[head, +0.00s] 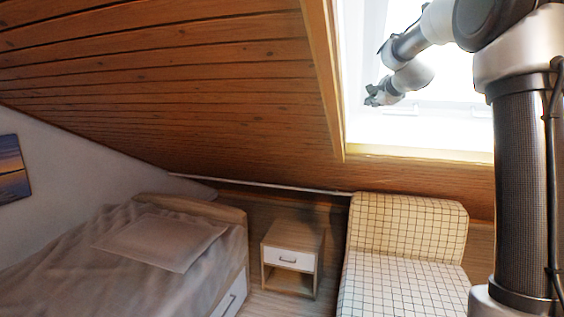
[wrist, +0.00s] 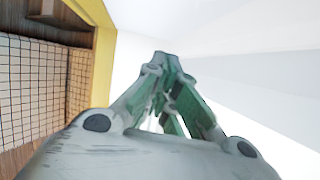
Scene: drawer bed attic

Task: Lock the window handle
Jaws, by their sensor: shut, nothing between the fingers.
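The bright roof window (head: 440,128) sits in the sloping ceiling at the upper right of the head view, washed out in white. My gripper (head: 371,98) is in front of its lower left part, with the fingers pointing left and down. In the wrist view my gripper's fingertips (wrist: 163,60) come together and hold nothing. Small pale fittings (head: 401,109) show faintly along the window's lower edge, and I cannot tell whether one is the handle. No handle stands out clearly in either view. In the wrist view the white window area (wrist: 260,75) fills the right side.
A wooden window surround (head: 328,90) edges the opening. Below are a checked chair (head: 405,225), a small nightstand (head: 291,258) with a white drawer, and a bed (head: 100,260) at the left. The low plank ceiling (head: 170,80) slopes down at the left.

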